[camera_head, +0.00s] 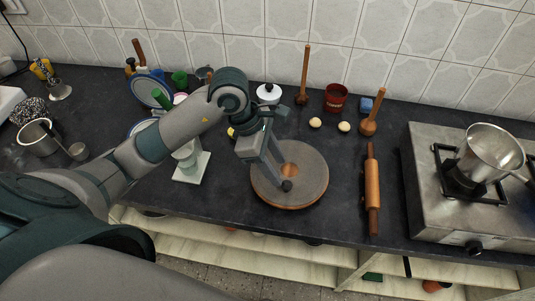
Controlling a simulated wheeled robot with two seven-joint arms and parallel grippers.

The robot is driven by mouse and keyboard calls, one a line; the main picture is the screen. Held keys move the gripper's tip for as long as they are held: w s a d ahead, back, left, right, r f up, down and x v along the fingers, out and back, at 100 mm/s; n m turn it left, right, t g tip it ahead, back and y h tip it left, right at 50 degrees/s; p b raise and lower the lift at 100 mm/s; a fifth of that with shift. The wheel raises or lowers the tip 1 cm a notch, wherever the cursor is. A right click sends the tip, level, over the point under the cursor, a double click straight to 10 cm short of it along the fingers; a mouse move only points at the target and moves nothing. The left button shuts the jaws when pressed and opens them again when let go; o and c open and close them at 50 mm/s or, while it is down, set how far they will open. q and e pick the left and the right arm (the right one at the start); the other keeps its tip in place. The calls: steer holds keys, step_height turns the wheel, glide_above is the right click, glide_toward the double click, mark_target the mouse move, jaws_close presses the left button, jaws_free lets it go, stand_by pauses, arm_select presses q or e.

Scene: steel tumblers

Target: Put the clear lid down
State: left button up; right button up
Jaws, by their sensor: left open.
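My left gripper (281,170) reaches in from the left and points down over a round grey disc (312,185) with a brown rim and a tan spot near its middle. Its jaws are open, with a dark tip close to the disc's middle. I cannot tell whether the tip touches the surface. No clear lid stands out for certain; the grey surface may be the lid lying on a wooden board, but I cannot tell. My right gripper is not in view.
A rolling pin (373,190) lies right of the disc, and a stove (423,190) with a steel pot (490,153) stands beyond it. Behind are a white pot (268,94), a red tin (335,97) and two pale balls (344,127). A white-based stand (193,170) is at left.

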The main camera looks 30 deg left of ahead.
arm_select(q)
steer(key=shift+b+v, duration=0.55)
steer(key=shift+v, duration=2.1)
steer(key=shift+s, duration=0.1)
